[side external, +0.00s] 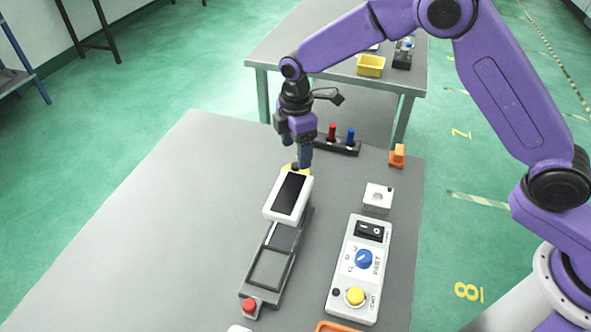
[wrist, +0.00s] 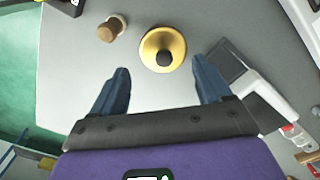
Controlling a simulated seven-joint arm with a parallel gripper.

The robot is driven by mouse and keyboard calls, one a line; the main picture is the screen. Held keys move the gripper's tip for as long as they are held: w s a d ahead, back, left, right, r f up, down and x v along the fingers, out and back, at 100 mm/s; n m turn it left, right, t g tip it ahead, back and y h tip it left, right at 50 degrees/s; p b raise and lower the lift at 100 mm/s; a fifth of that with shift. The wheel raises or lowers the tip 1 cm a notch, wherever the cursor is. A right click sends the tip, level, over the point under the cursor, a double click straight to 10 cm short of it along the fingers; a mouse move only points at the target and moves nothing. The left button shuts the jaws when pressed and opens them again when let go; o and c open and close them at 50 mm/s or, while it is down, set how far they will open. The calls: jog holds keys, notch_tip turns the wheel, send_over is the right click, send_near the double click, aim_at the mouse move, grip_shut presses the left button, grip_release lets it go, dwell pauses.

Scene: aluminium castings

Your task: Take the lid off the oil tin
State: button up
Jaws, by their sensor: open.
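A round yellow tin (wrist: 147,47) with a dark knob (wrist: 164,59) at its middle, which looks like the oil tin and its lid, stands ahead of my fingers in the wrist view. In the side view only a bit of yellow (side external: 286,168) shows, behind a white box and below my gripper. My gripper (wrist: 161,72) is open, with its two dark blue fingers apart and nothing between them. In the side view my gripper (side external: 305,166) points down, close to the tin. I cannot tell whether it touches the tin.
A white box with a black panel (side external: 291,193) stands close in front of the tin. A grey rail with a red button (side external: 249,305) and a control panel (side external: 339,285) lie nearer. A brown-topped piece (wrist: 107,31) stands beside the tin. The table's left side (side external: 165,220) is clear.

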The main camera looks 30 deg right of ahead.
aim_at(295, 169)
jog(key=f, duration=0.4)
jog(key=shift+s+f, duration=0.25)
jog(key=shift+f, duration=0.15)
jog(key=shift+c, duration=0.3)
grip_shut()
